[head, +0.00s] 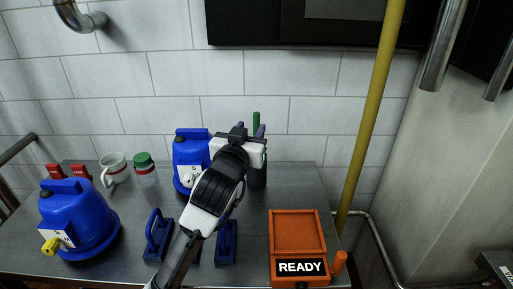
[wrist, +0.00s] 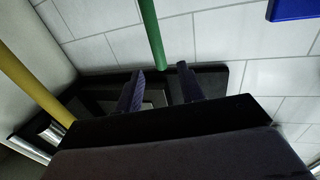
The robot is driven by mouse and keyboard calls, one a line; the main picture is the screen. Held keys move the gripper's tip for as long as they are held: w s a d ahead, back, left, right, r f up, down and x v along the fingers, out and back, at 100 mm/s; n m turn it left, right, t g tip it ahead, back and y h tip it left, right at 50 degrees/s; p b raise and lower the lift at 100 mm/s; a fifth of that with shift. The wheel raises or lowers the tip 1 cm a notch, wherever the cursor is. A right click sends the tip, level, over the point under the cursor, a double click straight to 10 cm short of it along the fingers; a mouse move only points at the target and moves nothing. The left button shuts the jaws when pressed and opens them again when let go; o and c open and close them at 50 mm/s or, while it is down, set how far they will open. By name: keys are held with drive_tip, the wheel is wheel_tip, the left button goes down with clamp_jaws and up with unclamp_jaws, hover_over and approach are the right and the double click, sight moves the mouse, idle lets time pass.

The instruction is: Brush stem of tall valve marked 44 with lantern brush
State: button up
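A green rod (head: 256,117), possibly the handle of a brush, rises behind my gripper (head: 251,129), above a dark cup (head: 257,178) at the back of the table. In the wrist view the green rod (wrist: 152,35) ends between the two dark fingertips of my gripper (wrist: 160,70). The fingers are apart, with a gap on each side of the rod. My wrist partly hides the cup and rod. I cannot make out a lantern brush for certain. No valve marked 44 is readable in either view.
Two blue housings (head: 78,222) (head: 188,150), a white mug (head: 115,168), a green-lidded jar (head: 146,172) and blue handled blocks (head: 227,243) stand on the metal table (head: 125,225). An orange box (head: 298,232) reads READY. A yellow pole (head: 372,110) rises at the right.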

sight(256, 119)
drive_tip(key=p+x, duration=0.1)
drive_tip(key=x, duration=0.1)
drive_tip(key=p+x, duration=0.1)
drive_tip(key=x, duration=0.2)
drive_tip(key=shift+w+d+r+p, duration=0.15)
drive_tip(key=shift+w+r+p, duration=0.1)
drive_tip(key=shift+w+p, duration=0.15)
drive_tip(key=shift+w+f, duration=0.1)
drive_tip(key=shift+w, duration=0.2)
drive_tip(key=shift+c, duration=0.2)
clamp_jaws()
